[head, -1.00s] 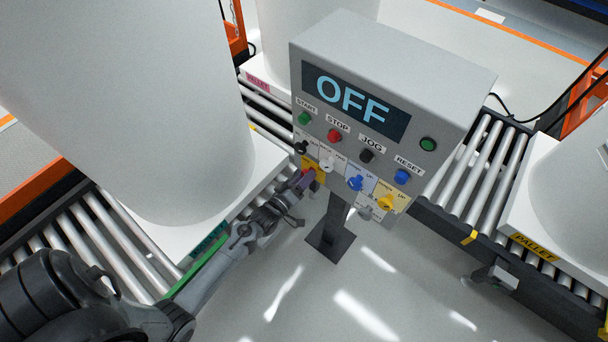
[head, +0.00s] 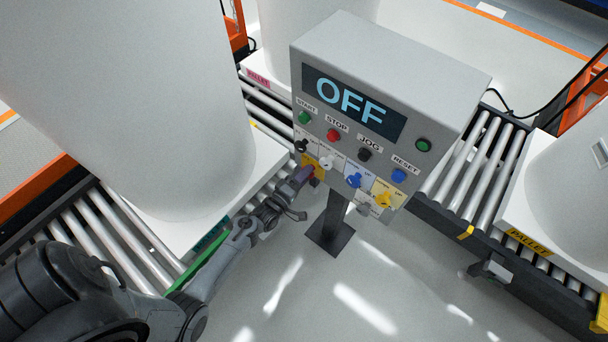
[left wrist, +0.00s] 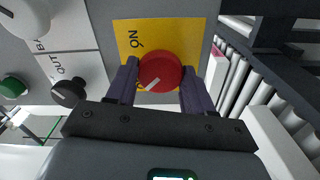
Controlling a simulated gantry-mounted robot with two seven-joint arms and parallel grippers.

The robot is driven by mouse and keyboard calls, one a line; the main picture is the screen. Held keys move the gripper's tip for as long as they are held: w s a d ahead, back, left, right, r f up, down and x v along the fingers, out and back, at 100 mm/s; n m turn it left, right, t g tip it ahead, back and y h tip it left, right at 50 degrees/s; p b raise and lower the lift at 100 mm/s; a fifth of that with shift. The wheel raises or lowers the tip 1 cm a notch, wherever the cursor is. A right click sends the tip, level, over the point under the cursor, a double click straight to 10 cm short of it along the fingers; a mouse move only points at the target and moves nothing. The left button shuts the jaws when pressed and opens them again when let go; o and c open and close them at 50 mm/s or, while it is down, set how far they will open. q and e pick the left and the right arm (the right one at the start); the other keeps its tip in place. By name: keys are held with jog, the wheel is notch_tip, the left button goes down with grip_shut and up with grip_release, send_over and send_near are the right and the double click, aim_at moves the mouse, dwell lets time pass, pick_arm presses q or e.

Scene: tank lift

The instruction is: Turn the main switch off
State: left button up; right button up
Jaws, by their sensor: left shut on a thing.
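The main switch is a round red knob (left wrist: 160,72) with a white pointer line on a yellow plate (left wrist: 128,28). Its lettering is rotated in the left wrist view, and the pointer slants toward the lower left. My left gripper (left wrist: 158,88) is shut on the red knob, with one purple finger on each side of it. In the head view my left gripper (head: 306,176) is at the lower left of the grey control box (head: 395,55), where it hides most of the knob. The box's display (head: 353,102) reads OFF. My right gripper is not in view.
Several push buttons, including a red stop button (head: 333,135), and several coloured selectors, such as a blue one (head: 354,180), sit close beside the switch. A large white tank (head: 130,90) stands at the left. Roller conveyors (head: 478,170) run on both sides.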

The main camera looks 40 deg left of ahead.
pick_arm(q)
jog(key=o, duration=1)
jog(key=shift+o, duration=0.2)
jog(key=s, duration=1)
jog(key=shift+s+d+p, duration=0.25)
jog(key=shift+s+p, duration=0.15)
jog(key=shift+s, duration=0.1)
